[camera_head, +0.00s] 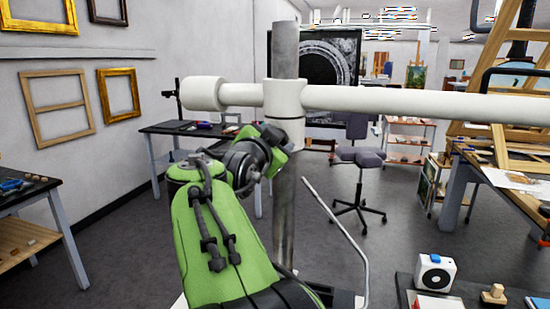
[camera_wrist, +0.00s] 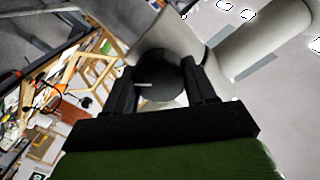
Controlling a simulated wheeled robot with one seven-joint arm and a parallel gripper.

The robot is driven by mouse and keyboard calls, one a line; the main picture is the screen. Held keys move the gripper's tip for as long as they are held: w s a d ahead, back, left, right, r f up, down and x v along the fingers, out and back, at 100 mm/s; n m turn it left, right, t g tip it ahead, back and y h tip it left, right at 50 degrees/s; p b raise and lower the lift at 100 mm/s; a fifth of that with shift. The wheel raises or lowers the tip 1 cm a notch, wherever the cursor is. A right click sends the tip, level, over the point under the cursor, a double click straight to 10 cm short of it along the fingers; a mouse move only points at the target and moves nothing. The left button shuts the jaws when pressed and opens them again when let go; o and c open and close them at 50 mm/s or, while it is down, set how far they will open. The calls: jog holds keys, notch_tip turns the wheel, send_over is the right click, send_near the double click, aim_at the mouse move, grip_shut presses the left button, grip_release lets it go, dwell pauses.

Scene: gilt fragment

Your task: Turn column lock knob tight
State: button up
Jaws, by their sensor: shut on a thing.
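The grey metal column (camera_head: 285,210) stands upright in the middle of the head view. A white collar (camera_head: 284,97) with a long horizontal white arm (camera_head: 400,101) sits around it. My gripper (camera_head: 279,140) reaches up to the collar's lower part from the left. In the wrist view, the dark round lock knob (camera_wrist: 162,72) sits between the two black fingers of my gripper (camera_wrist: 161,68), against the white collar (camera_wrist: 172,38). The fingers are shut on the knob, one on each side. A small pale bar or mark shows on its face. In the head view my gripper hides the knob.
A black bench (camera_head: 192,129) stands behind at the left, and a stool (camera_head: 359,157) on the floor behind the column. A cluttered table (camera_head: 490,178) and easel are at the right. A small white device (camera_head: 434,273) sits at the lower right. Open floor lies between.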

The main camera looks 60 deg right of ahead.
jog(key=m+b, duration=0.3)
jog(key=m, duration=0.1)
jog(key=shift+s+f+b, duration=0.1)
jog(key=shift+f+b, duration=0.05)
jog(key=shift+b, duration=0.15)
jog(key=shift+m+t+b, duration=0.3)
jog(key=shift+m+b, duration=0.7)
jog(key=shift+m, duration=0.8)
jog(key=o, duration=1)
jog(key=a, duration=0.5)
jog(key=s+a, duration=0.1)
jog(key=a, duration=0.4)
jog(key=s+a+r, duration=0.1)
jog(key=a, duration=0.4)
jog(key=shift+s+a, duration=0.25)
jog(key=shift+a, duration=0.05)
